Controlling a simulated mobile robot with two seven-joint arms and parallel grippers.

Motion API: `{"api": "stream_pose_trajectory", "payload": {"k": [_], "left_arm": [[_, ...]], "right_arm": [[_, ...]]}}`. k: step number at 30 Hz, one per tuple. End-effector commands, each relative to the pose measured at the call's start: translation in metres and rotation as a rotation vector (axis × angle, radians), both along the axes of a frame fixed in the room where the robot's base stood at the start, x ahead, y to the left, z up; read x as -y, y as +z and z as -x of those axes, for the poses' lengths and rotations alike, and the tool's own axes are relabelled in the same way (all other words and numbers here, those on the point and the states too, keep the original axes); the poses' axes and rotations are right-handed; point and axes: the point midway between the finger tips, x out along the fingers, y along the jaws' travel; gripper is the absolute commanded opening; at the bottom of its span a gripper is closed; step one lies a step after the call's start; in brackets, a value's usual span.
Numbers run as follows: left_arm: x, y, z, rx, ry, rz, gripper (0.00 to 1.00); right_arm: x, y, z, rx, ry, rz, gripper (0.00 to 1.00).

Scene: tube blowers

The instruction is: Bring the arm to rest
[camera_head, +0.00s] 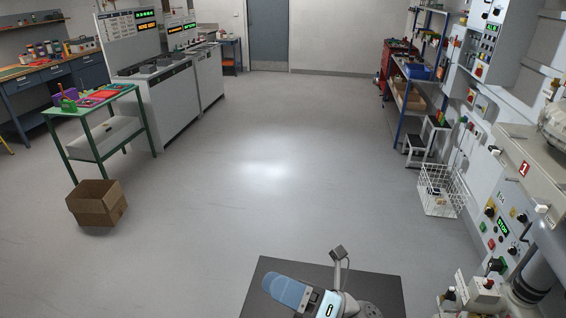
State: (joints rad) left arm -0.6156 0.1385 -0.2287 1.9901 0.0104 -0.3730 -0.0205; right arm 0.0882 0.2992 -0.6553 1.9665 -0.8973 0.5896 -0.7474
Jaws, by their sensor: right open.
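My right gripper (339,255) shows small and dark at the bottom of the head view, just right of centre. It is open, and I see nothing between its fingers. The blue and grey links of my right arm sit folded just below it, over a dark flat surface that is part of my body. The lower part of the arm is cut off by the bottom edge. My left gripper is not in view.
Open grey floor (270,210) lies ahead. At left are an open cardboard box (97,205) and a green-framed table (90,118). At right stand a white wire basket (440,190), a blue-framed shelf (412,85) and a machine with a control panel (500,225).

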Motion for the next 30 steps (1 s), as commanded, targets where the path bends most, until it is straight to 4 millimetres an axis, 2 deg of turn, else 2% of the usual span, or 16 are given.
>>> {"api": "stream_pose_trajectory", "payload": {"k": [1,4,8,11,12,15,18,22,25,30], "left_arm": [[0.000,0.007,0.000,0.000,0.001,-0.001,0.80],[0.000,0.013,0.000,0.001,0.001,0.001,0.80],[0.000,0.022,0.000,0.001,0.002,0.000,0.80],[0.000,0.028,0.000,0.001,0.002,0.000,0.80],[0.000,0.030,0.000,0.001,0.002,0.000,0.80],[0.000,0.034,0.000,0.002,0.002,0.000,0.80],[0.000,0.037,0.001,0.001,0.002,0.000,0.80],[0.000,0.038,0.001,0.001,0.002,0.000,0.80],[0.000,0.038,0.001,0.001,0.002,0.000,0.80],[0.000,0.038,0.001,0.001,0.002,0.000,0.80]], "right_arm": [[0.014,-0.007,-0.007,-0.187,-0.060,-0.079,0.72],[0.047,-0.033,-0.022,-0.556,-0.172,-0.244,0.72],[0.096,-0.088,-0.023,-1.028,-0.316,-0.476,0.72],[0.133,-0.141,-0.005,-1.376,-0.427,-0.668,0.72],[0.146,-0.161,0.006,-1.498,-0.469,-0.740,0.72],[0.172,-0.203,0.037,-1.753,-0.559,-0.907,0.72],[0.189,-0.232,0.067,-1.934,-0.629,-1.036,0.72],[0.200,-0.253,0.092,-2.063,-0.682,-1.138,0.72],[0.203,-0.258,0.099,-2.097,-0.696,-1.167,0.72],[0.203,-0.258,0.099,-2.097,-0.696,-1.167,0.72]]}}
